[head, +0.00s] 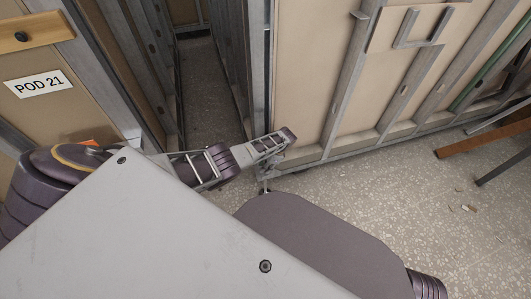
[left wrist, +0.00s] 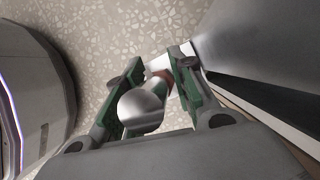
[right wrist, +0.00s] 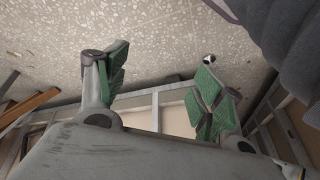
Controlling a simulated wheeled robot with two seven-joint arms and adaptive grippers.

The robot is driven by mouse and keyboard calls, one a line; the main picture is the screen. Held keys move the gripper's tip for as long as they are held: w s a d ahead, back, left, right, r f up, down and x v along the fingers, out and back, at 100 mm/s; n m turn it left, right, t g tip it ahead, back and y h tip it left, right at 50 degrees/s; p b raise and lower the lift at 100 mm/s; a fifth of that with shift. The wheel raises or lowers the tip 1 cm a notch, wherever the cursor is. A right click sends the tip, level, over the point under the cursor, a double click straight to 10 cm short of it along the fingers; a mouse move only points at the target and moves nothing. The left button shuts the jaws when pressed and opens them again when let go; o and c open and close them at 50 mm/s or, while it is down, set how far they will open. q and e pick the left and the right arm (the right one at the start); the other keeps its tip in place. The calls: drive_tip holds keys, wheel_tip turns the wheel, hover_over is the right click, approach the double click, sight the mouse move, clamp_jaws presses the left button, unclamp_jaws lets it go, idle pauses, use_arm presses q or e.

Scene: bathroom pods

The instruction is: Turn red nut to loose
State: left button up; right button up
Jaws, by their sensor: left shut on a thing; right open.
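My left gripper (left wrist: 160,82) has its green-padded fingers shut around a grey round-ended thing (left wrist: 141,110) in the left wrist view. A reddish-brown piece (left wrist: 163,77) shows between the fingers just beyond the ball; I cannot tell whether it is the red nut. Behind it is a small pale part (left wrist: 187,82). In the head view, the left arm reaches to the bottom corner of a framed pod (head: 310,60); what it holds is too small to make out. My right gripper (right wrist: 162,65) is open and empty above the floor in the right wrist view.
The panel marked POD 21 (head: 39,86) stands at the left. A narrow gap (head: 212,90) runs between the framed walls. Brown and grey bars (head: 485,135) lie at the right. Speckled floor (head: 430,205) is open at the right, with small debris (head: 465,208).

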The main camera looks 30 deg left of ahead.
use_arm(q)
drive_tip(key=shift+s+f+n+g+h+b, duration=0.1)
drive_tip(key=shift+n+g+h+b, duration=0.2)
drive_tip(key=shift+n, duration=0.7)
drive_tip(key=n+b, duration=0.1)
drive_tip(key=n, duration=0.1)
drive_tip(key=shift+n+g+h, duration=0.3)
drive_tip(key=shift+n+h, duration=0.1)
drive_tip(key=shift+n, duration=0.4)
use_arm(e)
drive_tip(key=shift+t+y, duration=0.3)
drive_tip(key=shift+y, duration=0.1)
drive_tip(key=f, duration=0.2)
drive_tip(key=a+f, duration=0.1)
drive_tip(key=f, duration=0.2)
drive_tip(key=shift+a, duration=0.2)
drive_tip(key=shift+w+r, duration=0.1)
drive_tip(key=shift+w, duration=0.1)
use_arm(q)
drive_tip(key=o, duration=1)
use_arm(e)
drive_tip(key=shift+w+r, duration=0.1)
drive_tip(key=shift+r, duration=0.05)
